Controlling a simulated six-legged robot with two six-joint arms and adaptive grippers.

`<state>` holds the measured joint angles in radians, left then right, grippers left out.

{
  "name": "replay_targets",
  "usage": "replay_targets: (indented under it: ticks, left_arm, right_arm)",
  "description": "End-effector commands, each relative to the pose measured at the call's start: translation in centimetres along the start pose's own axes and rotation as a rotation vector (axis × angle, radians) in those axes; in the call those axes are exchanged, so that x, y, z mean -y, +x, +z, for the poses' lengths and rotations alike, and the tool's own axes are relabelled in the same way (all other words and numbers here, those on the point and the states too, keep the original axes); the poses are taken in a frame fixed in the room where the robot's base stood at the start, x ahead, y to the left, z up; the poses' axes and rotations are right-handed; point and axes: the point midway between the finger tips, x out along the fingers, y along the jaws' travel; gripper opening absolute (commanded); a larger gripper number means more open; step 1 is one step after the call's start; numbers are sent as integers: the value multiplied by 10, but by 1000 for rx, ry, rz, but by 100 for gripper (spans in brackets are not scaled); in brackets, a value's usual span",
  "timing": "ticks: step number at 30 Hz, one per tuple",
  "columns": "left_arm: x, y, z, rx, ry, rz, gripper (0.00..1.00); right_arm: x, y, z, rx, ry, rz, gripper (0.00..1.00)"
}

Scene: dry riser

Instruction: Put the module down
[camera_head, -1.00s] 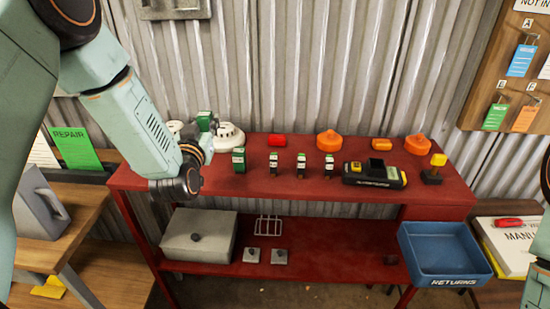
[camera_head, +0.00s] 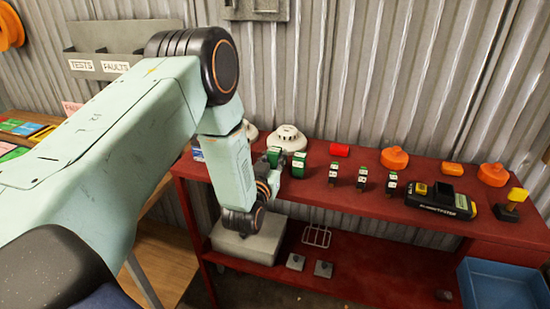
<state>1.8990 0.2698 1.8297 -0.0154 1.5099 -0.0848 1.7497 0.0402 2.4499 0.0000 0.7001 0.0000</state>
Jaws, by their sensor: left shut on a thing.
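My left gripper (camera_head: 271,168) is at the left end of the red bench's top, shut on a green and white module (camera_head: 273,154). The held module is close to the left of a similar larger green module (camera_head: 298,165) standing on the bench. The gripper and wrist hide its lower part, so I cannot tell whether it touches the bench. Several smaller green, white and black modules (camera_head: 361,177) stand in a row to the right. My right gripper is not in view.
On the red bench (camera_head: 330,201), a white detector (camera_head: 287,138) stands behind the modules. A grey box (camera_head: 250,240) and blue bin (camera_head: 500,285) are lower.

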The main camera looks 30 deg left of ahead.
Motion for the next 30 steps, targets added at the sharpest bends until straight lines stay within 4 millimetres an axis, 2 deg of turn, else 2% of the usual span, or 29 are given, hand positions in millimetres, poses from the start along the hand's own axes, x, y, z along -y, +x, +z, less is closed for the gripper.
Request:
replay_targets:
  ticks: [8,9,17,29,30]
  left_arm:
    - [1,0,4,0,0,-1,0]
    - [1,0,4,1,0,-1,27]
    - [1,0,3,1,0,-1,49]
    - [1,0,-3,1,0,-1,49]
    - [1,-6,0,3,0,-1,49]
  right_arm:
    - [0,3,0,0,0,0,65]
    - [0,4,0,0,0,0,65]
    - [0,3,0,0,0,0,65]
    - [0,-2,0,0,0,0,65]
    - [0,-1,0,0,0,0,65]
